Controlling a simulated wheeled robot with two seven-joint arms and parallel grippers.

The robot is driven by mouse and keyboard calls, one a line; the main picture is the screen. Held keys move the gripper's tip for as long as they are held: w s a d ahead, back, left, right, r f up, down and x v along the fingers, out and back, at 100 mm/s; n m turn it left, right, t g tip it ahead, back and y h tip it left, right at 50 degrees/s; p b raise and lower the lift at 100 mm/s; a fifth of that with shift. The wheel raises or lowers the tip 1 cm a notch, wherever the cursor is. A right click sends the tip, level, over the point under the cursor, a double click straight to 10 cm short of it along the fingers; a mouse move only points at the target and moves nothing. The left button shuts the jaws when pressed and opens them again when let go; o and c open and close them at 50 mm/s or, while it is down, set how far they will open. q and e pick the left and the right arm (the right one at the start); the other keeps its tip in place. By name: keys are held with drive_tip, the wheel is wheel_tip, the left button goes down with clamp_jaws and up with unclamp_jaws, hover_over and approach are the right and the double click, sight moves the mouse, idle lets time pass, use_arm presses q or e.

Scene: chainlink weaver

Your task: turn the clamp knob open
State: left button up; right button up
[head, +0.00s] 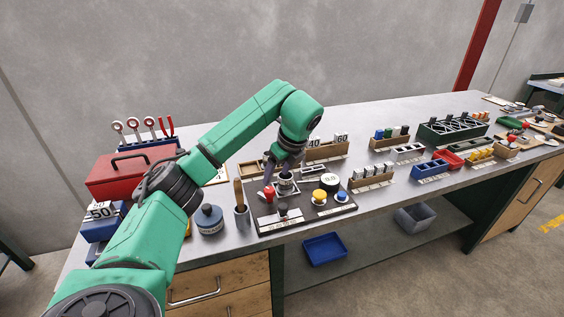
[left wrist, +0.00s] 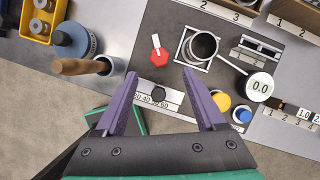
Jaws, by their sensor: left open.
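A red lobed knob (head: 268,192), which looks like the clamp knob, stands on the dark panel (head: 344,208) at the bench's front. It has a pale pointer in the left wrist view (left wrist: 159,57). Beside it is a metal cup-like ring in a square frame (left wrist: 199,47). A small black knob (left wrist: 158,94) sits on a scale plate marked 20, 40, 60. My left gripper (left wrist: 160,73) is open and empty. Its purple fingers point toward the red knob, with the tips to either side of its line; contact is not visible. My right gripper is out of view.
A round gauge reading 0.0 (left wrist: 259,86), a yellow button (left wrist: 220,101) and a blue button (left wrist: 241,114) share the panel. A wooden-handled tool (left wrist: 85,67) stands in a cup on the left. Racks and trays fill the bench to the right.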

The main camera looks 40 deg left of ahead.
use_arm(q)
drive_tip(key=p+v, duration=0.3)
drive_tip(key=v, duration=0.3)
drive_tip(key=shift+r, duration=0.35)
drive_tip(key=shift+d, duration=0.1)
